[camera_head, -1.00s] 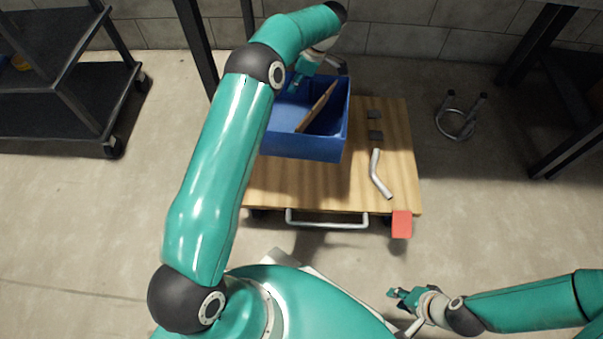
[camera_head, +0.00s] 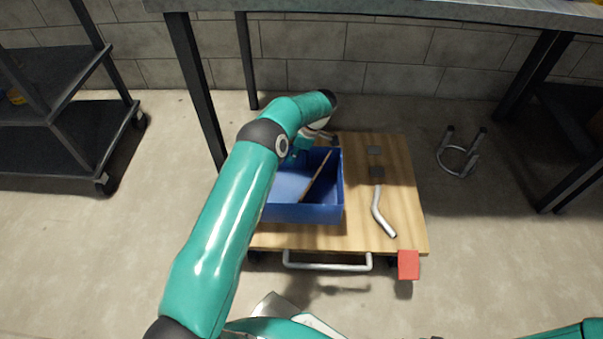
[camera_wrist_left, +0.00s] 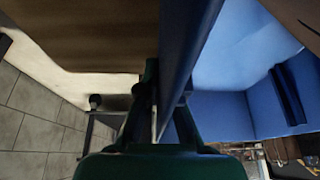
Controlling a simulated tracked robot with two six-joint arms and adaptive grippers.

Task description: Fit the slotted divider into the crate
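The blue crate (camera_head: 305,214) is on the wooden deck of a low trolley in the head view. A thin brown divider (camera_head: 318,176) stands inside it, tilted, its top edge running diagonally; whether it sits in any slot cannot be told. My left gripper (camera_head: 303,143) is at the crate's far wall, partly hidden by my arm. In the left wrist view my left gripper (camera_wrist_left: 160,105) has its fingers on either side of the blue crate wall (camera_wrist_left: 184,45) and looks shut on it. A dark blue rail (camera_wrist_left: 288,95) shows inside the crate. My right gripper is out of view.
A red block (camera_head: 408,264) is at the front right corner. A metal stand (camera_head: 459,157) is on the floor at right.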

